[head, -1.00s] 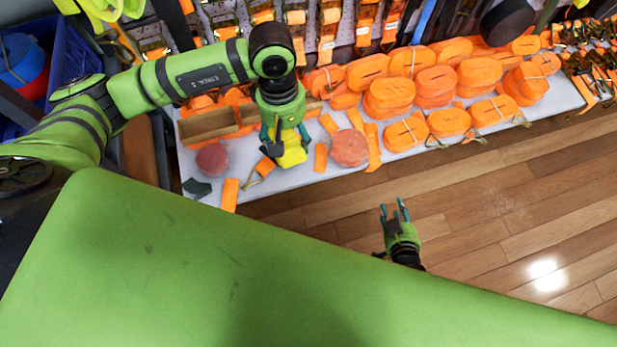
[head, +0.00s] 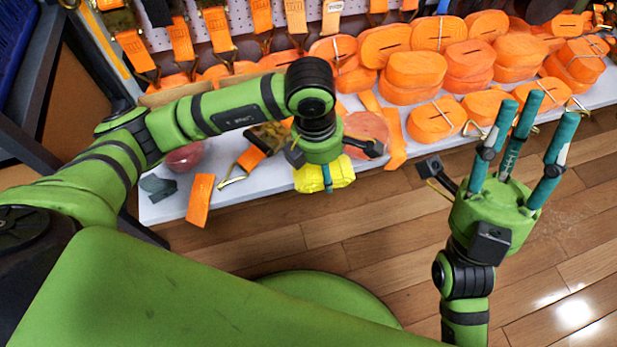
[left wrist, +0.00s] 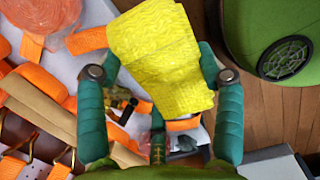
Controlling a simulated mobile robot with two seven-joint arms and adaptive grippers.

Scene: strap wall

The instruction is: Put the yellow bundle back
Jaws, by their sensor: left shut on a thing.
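The yellow bundle (head: 310,179) is a folded, ribbed wad of strap, held under my left gripper (head: 327,177). In the head view it appears at the shelf's front edge, partly over the wood floor. In the left wrist view the bundle (left wrist: 162,58) sits between the green fingers of my left gripper (left wrist: 160,95), which is shut on it. My palm and wrist hide part of the bundle in the head view. My right gripper (head: 530,125) is raised over the floor at the right, its teal fingers spread, open and empty.
The white shelf (head: 265,192) holds many orange strap rolls (head: 415,70), a reddish disc (head: 185,157), another disc (head: 366,132), loose orange straps (head: 200,198) and a dark cloth (head: 157,187). Straps hang on the wall behind. The wood floor (head: 390,215) in front is clear.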

